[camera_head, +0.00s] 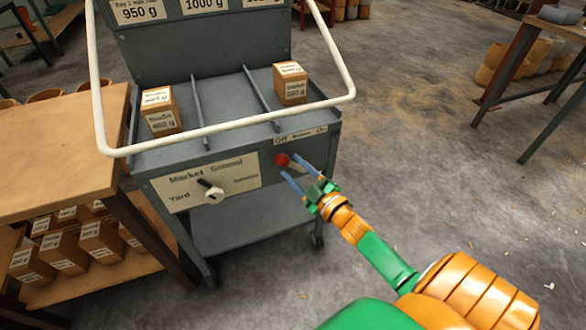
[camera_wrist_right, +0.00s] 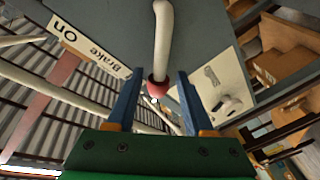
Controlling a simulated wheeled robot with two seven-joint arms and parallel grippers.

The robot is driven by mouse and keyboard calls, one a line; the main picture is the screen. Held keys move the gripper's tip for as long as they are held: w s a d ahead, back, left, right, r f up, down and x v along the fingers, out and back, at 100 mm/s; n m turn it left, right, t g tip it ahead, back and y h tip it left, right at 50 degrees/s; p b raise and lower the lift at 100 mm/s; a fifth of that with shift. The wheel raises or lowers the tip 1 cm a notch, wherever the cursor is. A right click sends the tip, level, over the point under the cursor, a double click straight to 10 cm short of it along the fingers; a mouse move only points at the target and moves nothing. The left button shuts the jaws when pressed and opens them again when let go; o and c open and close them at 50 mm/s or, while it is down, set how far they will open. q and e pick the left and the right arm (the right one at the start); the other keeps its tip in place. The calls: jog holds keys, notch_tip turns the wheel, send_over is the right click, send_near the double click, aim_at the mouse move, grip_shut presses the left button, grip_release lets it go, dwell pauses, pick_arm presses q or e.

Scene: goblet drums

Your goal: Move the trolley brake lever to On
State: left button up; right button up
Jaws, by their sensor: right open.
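The grey trolley (camera_head: 225,110) has a brake lever with a red knob (camera_head: 282,159) on its front panel. The knob is at the left, below "Off" on the brake label (camera_head: 300,135); "On" is at the label's right end. My right gripper (camera_head: 299,177) is open just in front of and to the right of the knob, its blue fingers pointing at the panel. In the right wrist view the red knob (camera_wrist_right: 157,88) shows between the open fingertips, with no clear contact. The brake label (camera_wrist_right: 88,43) also shows there. My left gripper is out of view.
A white rail (camera_head: 230,125) runs around the trolley's front above the panel. A Yard/Market selector knob (camera_head: 213,194) sits left of the brake. Boxes (camera_head: 290,83) stand in the trolley's bays. A wooden table (camera_head: 60,150) adjoins at left. The floor to the right is open.

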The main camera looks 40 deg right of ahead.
jog(key=shift+w+f, duration=0.1)
jog(key=shift+w, duration=0.3)
jog(key=shift+c, duration=0.9)
grip_shut()
